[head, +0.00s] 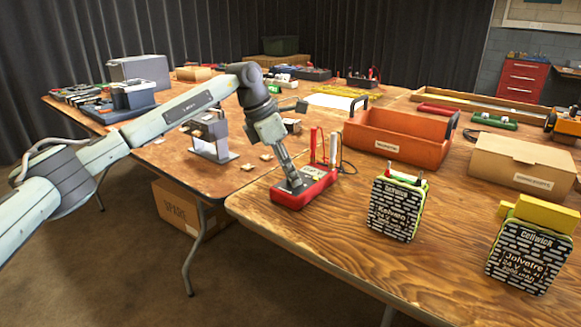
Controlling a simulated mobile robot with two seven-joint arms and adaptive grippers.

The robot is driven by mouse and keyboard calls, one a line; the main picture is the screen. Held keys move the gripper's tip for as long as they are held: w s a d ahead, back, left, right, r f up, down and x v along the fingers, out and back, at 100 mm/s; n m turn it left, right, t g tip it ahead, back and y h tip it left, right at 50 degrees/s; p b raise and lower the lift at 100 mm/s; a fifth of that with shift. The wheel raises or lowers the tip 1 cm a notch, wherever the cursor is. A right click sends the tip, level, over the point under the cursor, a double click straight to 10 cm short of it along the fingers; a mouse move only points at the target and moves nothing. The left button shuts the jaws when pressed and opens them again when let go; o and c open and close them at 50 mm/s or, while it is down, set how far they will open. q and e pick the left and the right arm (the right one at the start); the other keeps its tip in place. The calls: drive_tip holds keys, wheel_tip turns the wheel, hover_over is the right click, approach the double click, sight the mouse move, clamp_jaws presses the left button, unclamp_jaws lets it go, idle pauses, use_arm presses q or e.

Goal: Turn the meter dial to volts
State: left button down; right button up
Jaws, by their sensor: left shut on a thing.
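The red meter (318,188) lies flat near the left edge of the front wooden table, its dark face up. A red probe (313,146) and a pale probe (333,150) stand upright at its back end. My left gripper (293,180) points down onto the meter's face and is shut on the dial. The fingers hide the dial, so its setting cannot be read. My right gripper is not in view.
A cardboard box (520,163) is farther back.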

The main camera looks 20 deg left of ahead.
use_arm(q)
drive_tip(key=m, duration=0.1)
drive_tip(key=m+g+p, duration=0.1)
drive_tip(key=shift+w+r+m, duration=0.15)
drive_tip(key=shift+m, duration=0.15)
drive_tip(key=shift+w+m+g+h+p, duration=0.1)
drive_tip(key=shift+m+g+h+p, duration=0.35)
drive_tip(key=shift+m, duration=0.85)
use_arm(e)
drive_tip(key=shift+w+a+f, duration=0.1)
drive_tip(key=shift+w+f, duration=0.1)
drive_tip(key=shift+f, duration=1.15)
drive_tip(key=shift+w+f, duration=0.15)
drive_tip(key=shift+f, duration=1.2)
use_arm(q)
drive_tip(key=c, duration=1.3)
unclamp_jaws()
drive_tip(key=shift+a, duration=0.1)
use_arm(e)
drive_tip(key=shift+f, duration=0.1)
use_arm(q)
drive_tip(key=v, duration=1.1)
drive_tip(key=shift+r, duration=0.4)
drive_tip(key=shift+f, duration=0.1)
